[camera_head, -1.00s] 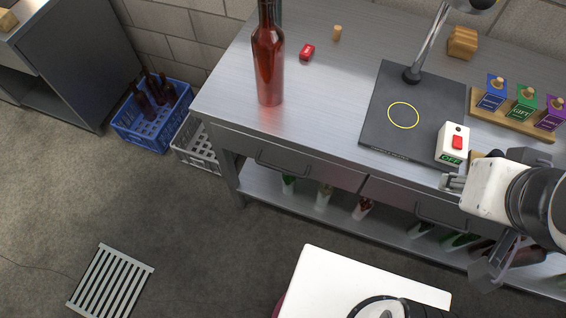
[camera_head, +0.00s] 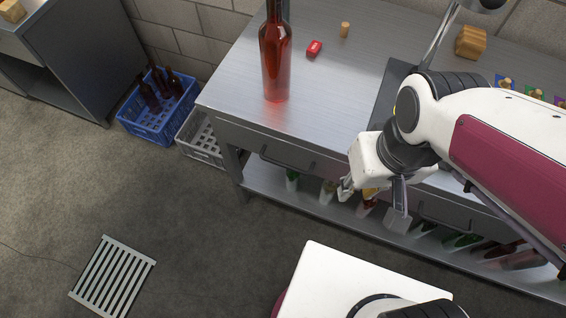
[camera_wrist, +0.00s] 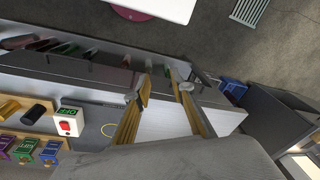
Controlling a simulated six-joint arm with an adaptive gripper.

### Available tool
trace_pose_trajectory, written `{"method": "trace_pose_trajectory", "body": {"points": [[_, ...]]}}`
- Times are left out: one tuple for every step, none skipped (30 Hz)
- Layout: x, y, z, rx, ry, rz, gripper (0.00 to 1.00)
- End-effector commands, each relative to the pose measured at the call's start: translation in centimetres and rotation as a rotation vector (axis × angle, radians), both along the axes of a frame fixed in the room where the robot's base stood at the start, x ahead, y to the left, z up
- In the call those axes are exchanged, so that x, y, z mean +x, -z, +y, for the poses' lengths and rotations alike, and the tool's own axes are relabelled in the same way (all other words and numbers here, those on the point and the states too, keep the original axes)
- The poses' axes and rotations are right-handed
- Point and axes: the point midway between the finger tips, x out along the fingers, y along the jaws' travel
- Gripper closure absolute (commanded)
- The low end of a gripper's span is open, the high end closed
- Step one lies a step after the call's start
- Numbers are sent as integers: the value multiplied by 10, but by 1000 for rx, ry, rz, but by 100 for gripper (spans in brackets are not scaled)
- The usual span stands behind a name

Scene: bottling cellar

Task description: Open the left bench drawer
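The left bench drawer (camera_head: 240,137) is in the bench front at the left in the head view, flush with the bench and shut. Its dark bar handle (camera_head: 285,163) is clear of my gripper. My gripper (camera_head: 372,203) is to the right of this handle, in front of the bench near where the two drawers meet. Its fingers are spread with nothing between them; the wrist view also shows the two fingers apart (camera_wrist: 161,88). My arm hides part of the bench top and front. I cannot make out the left handle in the wrist view.
A red bottle (camera_head: 276,60) stands on the bench top near its left end. Bottles stand on the lower shelf. A blue crate (camera_head: 150,125) and a grey crate (camera_head: 203,146) are left of the bench.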

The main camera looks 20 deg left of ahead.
Motion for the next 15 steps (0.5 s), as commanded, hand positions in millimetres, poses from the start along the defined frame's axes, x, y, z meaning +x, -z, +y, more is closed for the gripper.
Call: {"method": "trace_pose_trajectory", "body": {"points": [[-3,7,10,0,-23,19,76],[-4,10,16,1,-35,27,76],[-6,15,23,3,-51,37,76],[-7,18,29,5,-62,46,76],[-9,22,35,7,-72,53,76],[-11,26,42,8,-87,62,76],[-13,30,48,11,-98,69,76],[-15,34,54,12,-109,76,76],[-17,39,61,15,-124,83,76],[-19,43,67,17,-135,89,76],[-21,47,72,17,-145,95,76],[-23,52,80,21,-159,102,76],[-26,56,85,22,-168,107,76],[-28,60,91,25,-178,110,76],[-31,66,98,27,-193,115,76]]}}
